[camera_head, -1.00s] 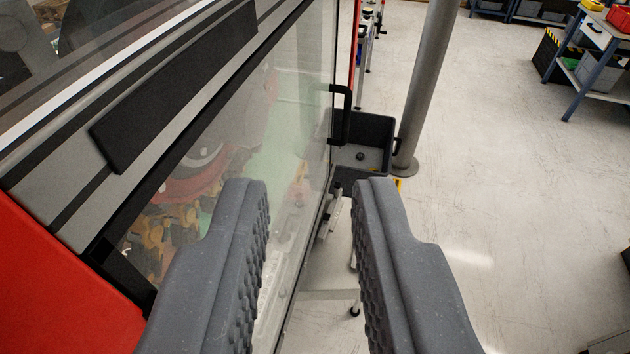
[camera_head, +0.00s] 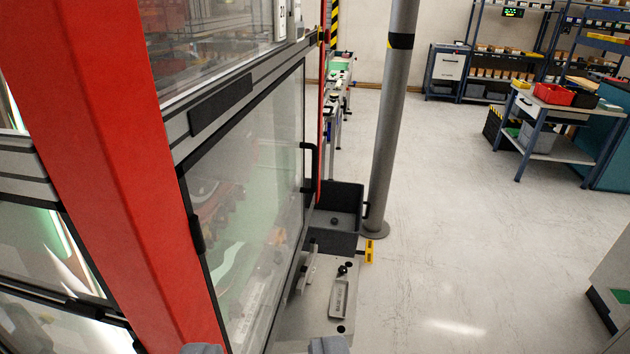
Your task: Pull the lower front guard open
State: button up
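The lower guard (camera_head: 262,170) is a clear panel in a dark frame, left of centre, and it looks shut. A black upright bar handle (camera_head: 309,166) sits at its far right edge. A dark hinge-like block (camera_head: 197,234) is on its near edge, beside the red post (camera_head: 120,190). My gripper (camera_head: 265,347) shows only as two grey fingertips at the bottom edge, well apart with nothing seen between them. It is open, nearer to me than the handle and touching nothing that I can see. The rest of the fingers is out of view.
A dark open bin (camera_head: 338,208) and a metal plate with a small tray (camera_head: 339,298) stand right of the guard. A grey pole (camera_head: 392,120) rises behind them. The floor (camera_head: 470,210) to the right is clear, with a workbench (camera_head: 560,130) farther off.

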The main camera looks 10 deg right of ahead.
aim_at(297, 222)
jog(key=z, duration=0.5)
jog(key=i, duration=1.6)
jog(key=u, duration=0.05)
